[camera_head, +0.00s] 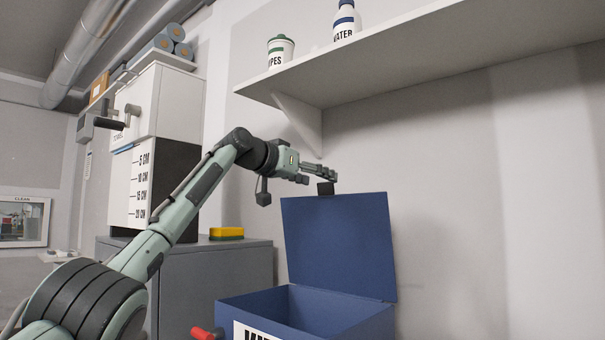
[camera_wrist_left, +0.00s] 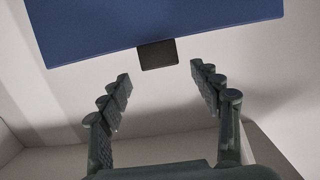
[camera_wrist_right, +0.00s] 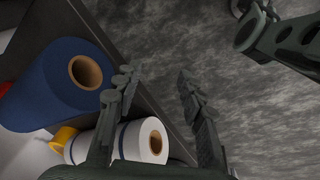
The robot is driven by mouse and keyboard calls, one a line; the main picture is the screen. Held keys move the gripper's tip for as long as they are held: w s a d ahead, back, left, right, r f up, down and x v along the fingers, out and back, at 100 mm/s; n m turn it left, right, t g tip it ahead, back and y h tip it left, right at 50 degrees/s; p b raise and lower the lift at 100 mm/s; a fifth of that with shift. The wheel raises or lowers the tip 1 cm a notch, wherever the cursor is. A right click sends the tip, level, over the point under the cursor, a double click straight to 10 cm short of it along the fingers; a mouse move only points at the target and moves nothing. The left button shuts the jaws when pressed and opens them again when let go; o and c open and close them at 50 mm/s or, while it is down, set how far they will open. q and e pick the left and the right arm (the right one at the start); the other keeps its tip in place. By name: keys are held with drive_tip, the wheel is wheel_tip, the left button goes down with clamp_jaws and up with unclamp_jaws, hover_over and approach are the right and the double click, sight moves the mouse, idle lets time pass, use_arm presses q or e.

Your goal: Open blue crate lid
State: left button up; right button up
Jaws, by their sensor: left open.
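The blue crate (camera_head: 360,322) stands at the lower middle of the head view. Its blue lid (camera_head: 340,245) stands up at the back, hinged open, and the crate's inside shows. A small black tab (camera_head: 325,188) sits on the lid's top edge. My left gripper (camera_head: 306,174) is open beside the tab, just left of it. In the left wrist view the lid (camera_wrist_left: 150,25) and tab (camera_wrist_left: 158,54) lie beyond the open fingertips, with a gap between. My right gripper (camera_wrist_right: 160,75) is open and empty in the right wrist view, away from the crate.
A wall shelf (camera_head: 400,65) with a wipes tub (camera_head: 280,52) and a water bottle (camera_head: 346,22) is above the lid. A grey cabinet (camera_head: 230,275) with a yellow sponge (camera_head: 226,233) stands left. Blue (camera_wrist_right: 60,85) and white rolls (camera_wrist_right: 143,141) lie near my right gripper.

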use_arm(q)
drive_tip(key=v, duration=1.1)
drive_tip(key=shift+s+a, duration=0.2)
drive_tip(key=shift+a, duration=0.05)
drive_tip(key=shift+r, duration=0.1)
